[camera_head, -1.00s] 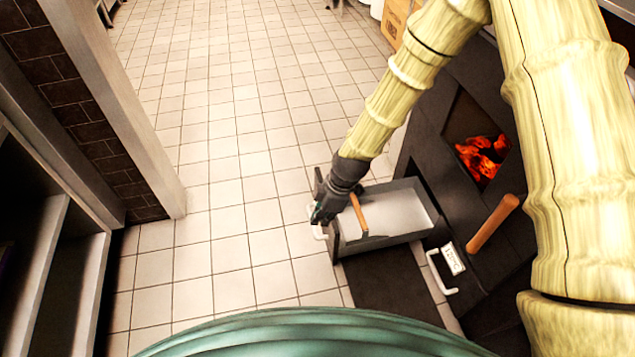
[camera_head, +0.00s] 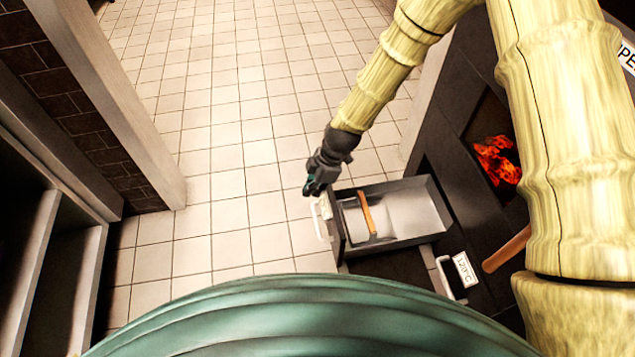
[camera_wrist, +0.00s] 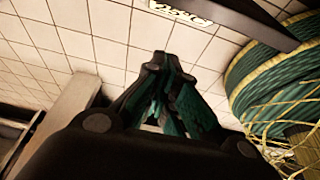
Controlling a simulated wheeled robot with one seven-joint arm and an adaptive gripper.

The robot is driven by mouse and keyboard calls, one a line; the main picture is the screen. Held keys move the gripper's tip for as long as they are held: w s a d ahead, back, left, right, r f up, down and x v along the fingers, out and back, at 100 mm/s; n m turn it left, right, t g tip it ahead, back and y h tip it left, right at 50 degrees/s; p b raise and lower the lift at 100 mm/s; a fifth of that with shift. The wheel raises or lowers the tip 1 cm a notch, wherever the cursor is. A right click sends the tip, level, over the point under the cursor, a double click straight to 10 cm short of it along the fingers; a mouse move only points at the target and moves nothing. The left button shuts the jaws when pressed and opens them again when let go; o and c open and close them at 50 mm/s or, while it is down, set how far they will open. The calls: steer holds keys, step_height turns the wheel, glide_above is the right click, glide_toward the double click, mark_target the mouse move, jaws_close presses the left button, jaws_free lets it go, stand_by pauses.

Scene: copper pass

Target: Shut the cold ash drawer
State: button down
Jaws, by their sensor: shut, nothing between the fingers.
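A dark metal drawer (camera_head: 436,207) is pulled well out from the black stove front. Pale ash (camera_head: 395,215) covers its floor, and a wooden-handled tool (camera_head: 367,213) lies across it. Its front carries a white handle (camera_head: 319,219) and a small label that is hard to read from the head. In the wrist view a label (camera_wrist: 182,12) shows upside down on a dark panel; I cannot read it surely. My gripper (camera_head: 312,187) is shut and empty, just beyond the drawer's outer front corner near the handle; contact cannot be told. Its fingertips (camera_wrist: 160,62) meet in the wrist view.
A second front with a white handle (camera_head: 446,280) and a label reading 120°C (camera_head: 465,269) sits nearer me. Glowing coals (camera_head: 497,158) show in the stove opening. A wooden bar (camera_head: 507,250) sticks out. Tiled floor (camera_head: 240,170) is clear; shelving (camera_head: 50,250) stands left.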

mark_target(322, 206)
steer(key=shift+w+d+f+b, duration=0.15)
steer(key=shift+d+f+b, duration=0.5)
steer(key=shift+f, duration=0.25)
steer(key=shift+w+d+f+b, duration=0.15)
steer(key=shift+d+f+b, duration=0.25)
steer(key=shift+d+f, duration=0.4)
steer(key=shift+a, duration=0.1)
